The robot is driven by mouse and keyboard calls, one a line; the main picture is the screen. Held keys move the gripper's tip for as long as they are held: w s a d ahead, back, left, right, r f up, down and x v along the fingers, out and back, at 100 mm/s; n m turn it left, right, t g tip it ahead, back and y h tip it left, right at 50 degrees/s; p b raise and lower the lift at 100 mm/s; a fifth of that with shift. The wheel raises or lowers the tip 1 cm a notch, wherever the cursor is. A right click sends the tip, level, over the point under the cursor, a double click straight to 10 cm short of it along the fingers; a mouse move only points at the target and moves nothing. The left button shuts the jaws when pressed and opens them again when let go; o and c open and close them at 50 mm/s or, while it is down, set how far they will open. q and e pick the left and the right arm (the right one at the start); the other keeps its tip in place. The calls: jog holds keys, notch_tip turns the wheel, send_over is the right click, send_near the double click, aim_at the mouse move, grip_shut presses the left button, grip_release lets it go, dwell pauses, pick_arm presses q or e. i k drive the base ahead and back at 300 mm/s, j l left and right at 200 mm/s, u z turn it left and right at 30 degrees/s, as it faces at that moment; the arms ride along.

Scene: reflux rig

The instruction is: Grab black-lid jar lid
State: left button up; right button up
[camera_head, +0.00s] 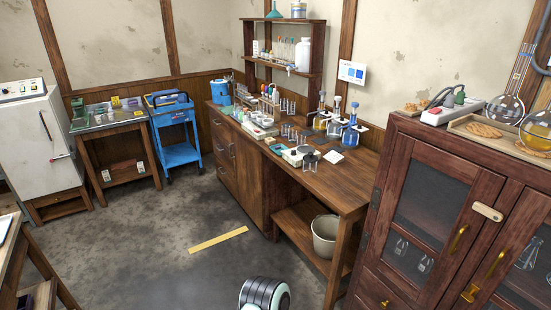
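I cannot pick out a black-lid jar or its lid for certain among the small items on the long wooden workbench (345,192). A small dark item (309,149) lies by a white device (294,157) on the bench top; it is too small to tell what it is. Neither of my grippers is in view. Only a rounded white and black part of my own body shows at the bottom edge, out over the floor and apart from the bench.
The bench holds test tubes, several flasks with coloured liquid (350,132) and bottles. A dark cabinet (425,215) with glassware on top stands at right. A bucket (325,236) sits under the bench. A blue cart (177,130) is at the back.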

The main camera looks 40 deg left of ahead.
aim_at(309, 157)
jog(key=u, duration=1.3)
jog(key=i+j+z, duration=0.5)
jog(key=i+j, duration=1.25)
jog(key=j, duration=0.15)
